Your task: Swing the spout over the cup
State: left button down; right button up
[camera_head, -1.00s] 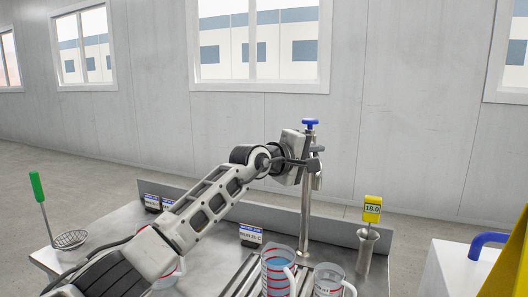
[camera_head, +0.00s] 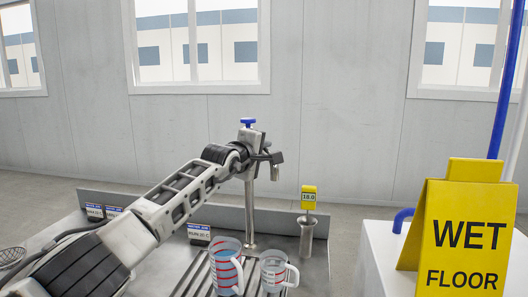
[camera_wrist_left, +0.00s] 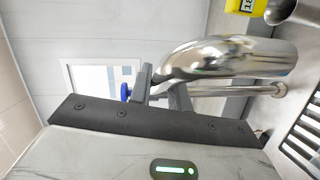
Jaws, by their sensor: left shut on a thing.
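The chrome spout (camera_head: 276,171) sits at the top of an upright metal post (camera_head: 250,215) with a blue knob (camera_head: 248,122). My left gripper (camera_head: 264,157) is shut on the spout. In the left wrist view, the curved spout (camera_wrist_left: 235,58) passes by the gripper's fingers (camera_wrist_left: 163,88). In the head view, the spout's end points to the right of the post, above and behind the cups. Two clear cups with red markings stand below on the slatted drain: a left cup (camera_head: 226,268) with bluish contents and a right cup (camera_head: 273,272). My right gripper is not in view.
A metal holder (camera_head: 307,236) with a yellow display tag (camera_head: 309,196) stands right of the cups. Small labels (camera_head: 199,233) stand at the left. A yellow wet-floor sign (camera_head: 462,240) and a white cabinet (camera_head: 375,270) are at the right.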

pick_arm(q)
jog(key=shift+r, duration=0.15)
jog(key=c, duration=1.3)
grip_release()
jog(key=shift+s+a, duration=0.1)
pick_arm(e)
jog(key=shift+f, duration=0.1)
pick_arm(q)
jog(key=b+v, duration=0.4)
jog(key=v, duration=1.1)
jog(key=shift+s+b, duration=0.35)
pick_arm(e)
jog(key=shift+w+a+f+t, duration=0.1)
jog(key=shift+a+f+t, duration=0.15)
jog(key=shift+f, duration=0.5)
